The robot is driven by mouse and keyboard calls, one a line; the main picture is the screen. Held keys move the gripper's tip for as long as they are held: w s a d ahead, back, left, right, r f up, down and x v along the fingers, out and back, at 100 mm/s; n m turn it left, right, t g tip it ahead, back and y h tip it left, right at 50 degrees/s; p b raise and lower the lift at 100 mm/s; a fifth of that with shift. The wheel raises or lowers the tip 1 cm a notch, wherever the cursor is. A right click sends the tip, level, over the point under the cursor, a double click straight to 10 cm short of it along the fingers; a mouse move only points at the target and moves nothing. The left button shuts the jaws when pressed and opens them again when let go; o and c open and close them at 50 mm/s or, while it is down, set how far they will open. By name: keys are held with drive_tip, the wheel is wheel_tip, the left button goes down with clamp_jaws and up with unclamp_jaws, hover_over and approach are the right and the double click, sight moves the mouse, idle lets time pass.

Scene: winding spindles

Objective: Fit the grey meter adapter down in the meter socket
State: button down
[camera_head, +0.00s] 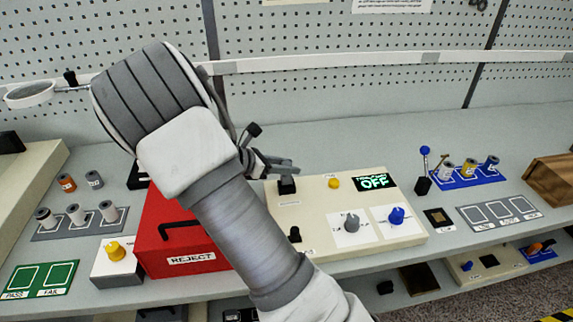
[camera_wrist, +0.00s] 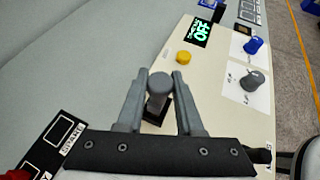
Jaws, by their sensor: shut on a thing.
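The grey meter adapter (camera_wrist: 160,84) shows in the wrist view as a rounded grey head between the fingers of my gripper (camera_wrist: 161,74). My gripper is shut on it. A black block (camera_wrist: 155,110), which I take for the meter socket, lies just below the adapter; the adapter's lower end is hidden. In the head view my gripper (camera_head: 292,170) is over the back left corner of the cream panel, right above the black block (camera_head: 287,187). I cannot tell whether the adapter is in the socket or above it.
The cream panel (camera_head: 310,243) carries a yellow button (camera_head: 334,183), a green-lit display reading OFF (camera_head: 375,182), a grey knob (camera_head: 352,223) and a blue knob (camera_head: 397,215). A red REJECT box (camera_head: 160,235) stands left. A blue rack (camera_head: 465,178) stands right.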

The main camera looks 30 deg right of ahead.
drive_tip(key=shift+f+b, duration=0.6)
drive_tip(key=shift+f, duration=0.6)
drive_tip(key=shift+c, duration=2.4)
unclamp_jaws()
drive_tip(key=p+v, duration=0.1)
drive_tip(key=v, duration=1.6)
drive_tip(key=shift+a+r, duration=0.1)
drive_tip(key=shift+a, duration=0.15)
drive_tip(key=shift+s+d, duration=0.1)
